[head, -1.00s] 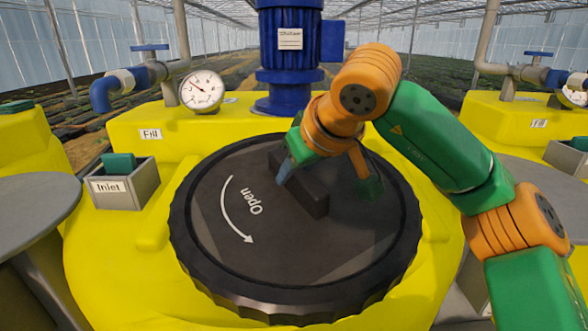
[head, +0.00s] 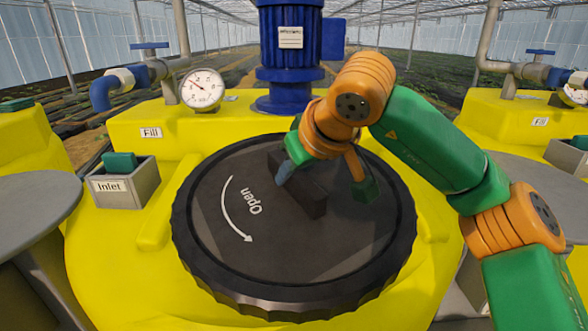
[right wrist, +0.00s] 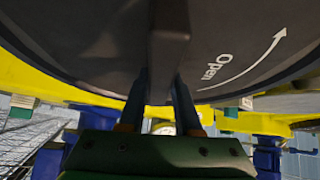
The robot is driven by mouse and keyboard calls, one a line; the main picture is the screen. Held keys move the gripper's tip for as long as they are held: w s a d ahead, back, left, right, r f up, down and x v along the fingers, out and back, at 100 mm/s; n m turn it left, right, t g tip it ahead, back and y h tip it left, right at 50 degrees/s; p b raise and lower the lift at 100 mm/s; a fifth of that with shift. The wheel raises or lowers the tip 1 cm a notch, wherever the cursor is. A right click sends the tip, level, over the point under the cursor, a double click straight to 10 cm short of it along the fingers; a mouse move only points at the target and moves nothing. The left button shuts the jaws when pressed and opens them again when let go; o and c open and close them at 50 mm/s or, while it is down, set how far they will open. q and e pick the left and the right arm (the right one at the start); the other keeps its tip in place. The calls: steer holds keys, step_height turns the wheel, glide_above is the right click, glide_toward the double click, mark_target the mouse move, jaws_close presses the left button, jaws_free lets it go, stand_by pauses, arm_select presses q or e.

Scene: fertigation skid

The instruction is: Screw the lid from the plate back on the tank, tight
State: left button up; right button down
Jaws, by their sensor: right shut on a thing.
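The lid (head: 330,255) is a large black disc with a ribbed rim, a white "Open" arrow and a raised bar grip (head: 304,192). It lies over the top of the yellow tank (head: 105,255), about level; whether its thread is engaged is hidden. My right gripper (head: 325,180) comes down from above with a finger on each side of the bar grip, shut on it. In the right wrist view the bar (right wrist: 168,55) runs between the two fingers, with the lid behind it. My left gripper is not in view.
A blue motor (head: 290,55) stands just behind the lid, with a pressure gauge (head: 202,90) to its left. A grey Inlet box (head: 125,190) is at left. Grey round surfaces flank the tank at left (head: 30,195) and right (head: 535,185).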

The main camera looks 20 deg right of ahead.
stand_by(0.4)
steer(key=shift+f+b, duration=0.3)
steer(key=shift+f, duration=0.05)
steer(key=shift+w+f, duration=0.15)
steer(key=shift+f, duration=0.55)
stand_by(0.5)
stand_by(0.7)
steer(key=c, duration=0.7)
jaws_free()
steer(key=shift+c, duration=0.2)
steer(key=shift+o, duration=1.1)
steer(key=shift+s, duration=0.25)
steer(key=o, duration=0.3)
steer(key=shift+w, duration=0.1)
